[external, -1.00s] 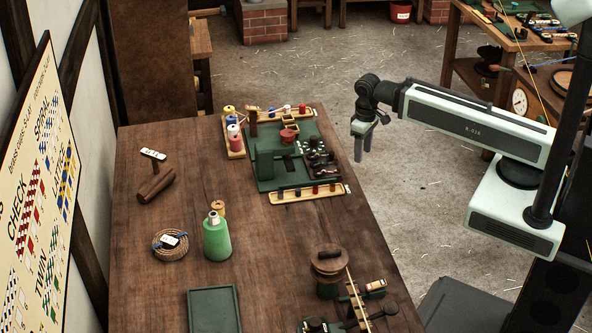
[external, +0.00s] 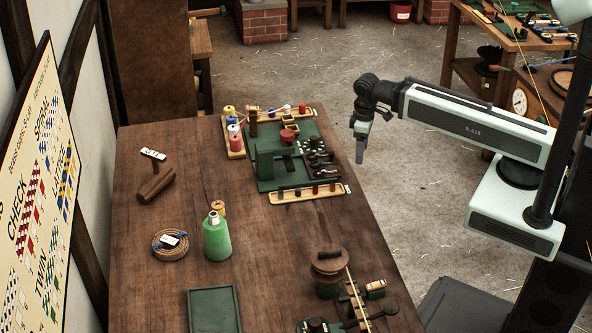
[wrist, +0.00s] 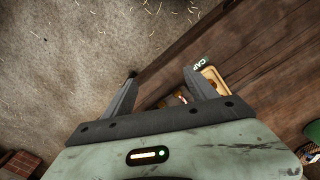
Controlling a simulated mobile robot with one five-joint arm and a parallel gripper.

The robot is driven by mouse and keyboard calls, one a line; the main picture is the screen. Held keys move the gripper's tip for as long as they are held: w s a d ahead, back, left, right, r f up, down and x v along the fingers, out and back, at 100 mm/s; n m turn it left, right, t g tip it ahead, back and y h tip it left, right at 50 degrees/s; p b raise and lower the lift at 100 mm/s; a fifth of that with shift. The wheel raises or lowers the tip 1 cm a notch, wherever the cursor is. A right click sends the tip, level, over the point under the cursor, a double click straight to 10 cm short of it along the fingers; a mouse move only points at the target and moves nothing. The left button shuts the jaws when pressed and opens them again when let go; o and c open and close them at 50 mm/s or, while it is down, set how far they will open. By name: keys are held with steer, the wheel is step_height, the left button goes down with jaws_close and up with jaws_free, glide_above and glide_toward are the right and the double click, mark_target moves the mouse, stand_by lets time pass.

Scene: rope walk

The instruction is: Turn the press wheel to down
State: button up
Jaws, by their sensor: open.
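My gripper (external: 361,155) hangs pointing down beyond the right edge of the bench, over the floor. In the wrist view its two fingers (wrist: 158,73) are spread with nothing between them. On the green board (external: 262,184) stands a green block-like fixture (external: 265,163), with a small red round part (external: 288,136) behind it. My gripper touches neither.
The wooden bench (external: 150,260) holds a green bottle (external: 217,240), a rope coil (external: 170,244), a wooden mallet (external: 156,185) and an empty green tray (external: 213,310). A wooden strip (external: 356,300) lies by the wheel.

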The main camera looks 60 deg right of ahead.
steer(key=w+r+n+p, duration=0.2)
steer(key=w+n, duration=0.4)
steer(key=w, duration=0.1)
steer(key=n+p, duration=0.9)
steer(key=p, duration=0.4)
glide_toward(287, 133)
steer(key=shift+w+d+f, duration=0.15)
steer(key=shift+d+f, duration=0.2)
steer(key=shift+a+r, duration=0.1)
steer(key=shift+a, duration=0.15)
step_height(287, 133, down, 8)
steer(key=b, duration=0.8)
steer(key=shift+f, duration=0.2)
steer(key=shift+r, duration=0.1)
steer(key=c, duration=1.4)
